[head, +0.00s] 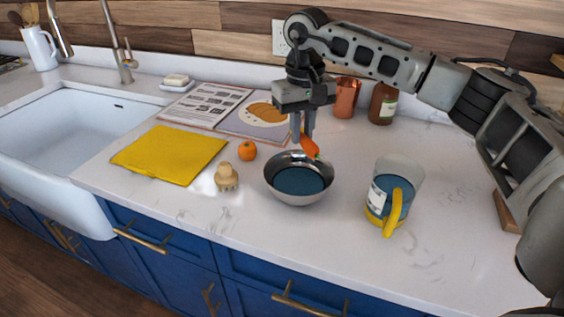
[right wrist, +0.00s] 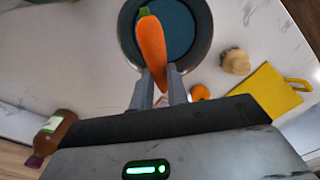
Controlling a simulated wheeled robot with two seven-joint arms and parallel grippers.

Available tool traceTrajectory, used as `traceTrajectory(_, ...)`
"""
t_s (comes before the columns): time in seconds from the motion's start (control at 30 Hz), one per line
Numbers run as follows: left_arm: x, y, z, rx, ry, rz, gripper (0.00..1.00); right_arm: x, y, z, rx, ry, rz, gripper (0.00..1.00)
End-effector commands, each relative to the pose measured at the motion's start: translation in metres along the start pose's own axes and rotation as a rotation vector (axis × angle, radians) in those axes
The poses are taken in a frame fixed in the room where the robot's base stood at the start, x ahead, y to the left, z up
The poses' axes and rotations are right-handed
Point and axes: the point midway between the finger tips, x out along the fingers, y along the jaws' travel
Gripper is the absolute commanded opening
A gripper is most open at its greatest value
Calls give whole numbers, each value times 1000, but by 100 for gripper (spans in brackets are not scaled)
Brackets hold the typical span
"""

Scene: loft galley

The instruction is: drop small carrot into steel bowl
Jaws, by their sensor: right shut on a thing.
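The small carrot (head: 310,146) is orange with a green end. My right gripper (head: 303,138) is shut on it and holds it above the back rim of the steel bowl (head: 299,192). In the right wrist view the carrot (right wrist: 152,50) sticks out from between the fingertips (right wrist: 160,88), its green end over the bowl (right wrist: 126,32). The bowl stands upright on the counter, with a dark blue inside and nothing seen in it. My left gripper is not in view.
A clear pitcher with a yellow handle (head: 393,208) stands right of the bowl. An orange (head: 247,151), a wooden brush (head: 227,177) and a yellow folder-like board (head: 170,154) lie left. An open book (head: 223,112), copper cup (head: 346,98) and brown bottle (head: 382,103) are behind.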

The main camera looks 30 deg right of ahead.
Motion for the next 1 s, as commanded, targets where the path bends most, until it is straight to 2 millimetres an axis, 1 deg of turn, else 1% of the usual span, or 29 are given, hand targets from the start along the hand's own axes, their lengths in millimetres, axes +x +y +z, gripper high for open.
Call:
traceTrajectory(0.17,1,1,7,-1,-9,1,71,8,0,0,1,-1,1,0)
traceTrajectory(0.27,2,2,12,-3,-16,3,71,18,0,0,1,-1,1,0)
traceTrajectory(0.4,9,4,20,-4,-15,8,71,37,0,0,1,0,1,0)
traceTrajectory(0.6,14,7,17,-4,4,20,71,57,0,0,1,0,1,0)
traceTrajectory(0.7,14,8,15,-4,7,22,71,60,0,0,1,0,0,0)
traceTrajectory(0.93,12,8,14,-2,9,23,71,60,0,0,1,0,0,0)
traceTrajectory(0.97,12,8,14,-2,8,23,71,60,0,0,1,0,0,19)
traceTrajectory(1.0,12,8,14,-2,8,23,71,60,0,0,1,0,0,30)
